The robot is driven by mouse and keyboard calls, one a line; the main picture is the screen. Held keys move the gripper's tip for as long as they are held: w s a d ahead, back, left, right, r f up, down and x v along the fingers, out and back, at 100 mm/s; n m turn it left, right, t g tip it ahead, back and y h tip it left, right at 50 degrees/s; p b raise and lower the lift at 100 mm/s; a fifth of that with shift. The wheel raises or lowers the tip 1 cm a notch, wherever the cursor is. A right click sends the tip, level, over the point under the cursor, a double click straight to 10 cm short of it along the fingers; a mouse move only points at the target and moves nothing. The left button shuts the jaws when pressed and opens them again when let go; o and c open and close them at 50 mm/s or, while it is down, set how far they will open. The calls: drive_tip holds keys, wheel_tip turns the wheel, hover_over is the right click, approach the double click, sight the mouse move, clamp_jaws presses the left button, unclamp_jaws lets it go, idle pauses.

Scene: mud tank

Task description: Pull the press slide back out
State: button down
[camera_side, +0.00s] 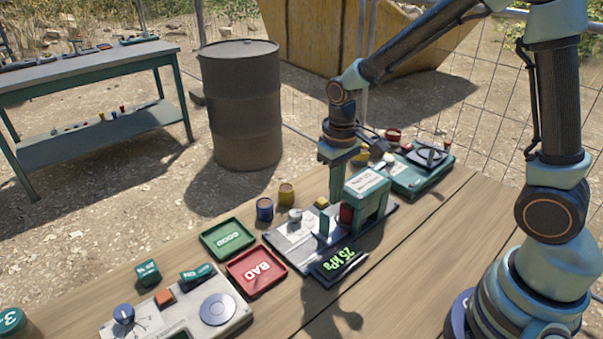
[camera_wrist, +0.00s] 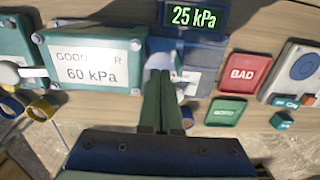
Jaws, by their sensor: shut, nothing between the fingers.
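The press is a teal block (camera_side: 367,192) with a white label, standing on a grey base plate (camera_side: 285,245). A small green upright piece (camera_side: 324,228) stands on the plate at the press's left; I cannot tell whether it is the slide. A red part shows under the block. In the wrist view the label (camera_wrist: 85,68) reads 60 kPa. My gripper (camera_side: 336,200) is low behind the block's left end. In the wrist view my gripper (camera_wrist: 160,82) has its two green fingers together and empty, tips by a pale rounded part. Contact is unclear.
A display (camera_side: 338,262) at the plate's front reads 25 kPa. Green GOOD (camera_side: 228,238) and red BAD (camera_side: 257,271) trays lie left. Blue (camera_side: 265,209) and yellow (camera_side: 286,194) cups stand behind the plate. A teal device (camera_side: 420,172) is at right. The front table is clear.

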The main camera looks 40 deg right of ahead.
sight(332, 230)
drive_tip(key=shift+f, duration=0.1)
drive_tip(key=shift+f, duration=1.9)
drive_tip(key=shift+a, duration=0.15)
drive_tip(key=shift+a, duration=0.65)
